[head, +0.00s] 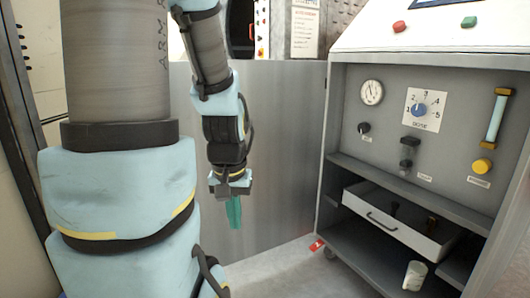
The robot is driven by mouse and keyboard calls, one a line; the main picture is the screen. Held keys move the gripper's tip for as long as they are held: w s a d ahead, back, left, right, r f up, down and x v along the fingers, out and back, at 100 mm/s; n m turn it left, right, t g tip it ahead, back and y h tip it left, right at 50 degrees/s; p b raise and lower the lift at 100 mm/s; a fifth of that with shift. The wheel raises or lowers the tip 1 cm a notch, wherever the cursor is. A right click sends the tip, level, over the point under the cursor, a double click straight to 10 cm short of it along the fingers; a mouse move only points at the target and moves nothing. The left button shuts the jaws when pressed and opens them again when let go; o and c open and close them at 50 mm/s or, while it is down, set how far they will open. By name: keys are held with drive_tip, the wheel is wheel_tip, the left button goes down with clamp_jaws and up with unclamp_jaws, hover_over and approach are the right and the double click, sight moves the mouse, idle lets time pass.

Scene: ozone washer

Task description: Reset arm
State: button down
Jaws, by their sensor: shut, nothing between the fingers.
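My arm reaches down from the top left of the head view. My gripper (234,212), with teal fingers, hangs pointing down in front of a plain grey metal panel (285,150). Its fingers are together, with nothing seen between them. It is left of the grey machine cabinet (340,110) and apart from it. The large blue and grey arm links in front hide much of the left side.
The cabinet carries a gauge (372,92), a dose dial (418,110) and a yellow knob (482,166). Its drawer (385,222) stands open with dark items inside. A white cup (415,275) stands on the shelf below. Floor (275,265) shows below my gripper.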

wheel_tip(320, 180, up, 26)
drive_tip(key=p, duration=2.3)
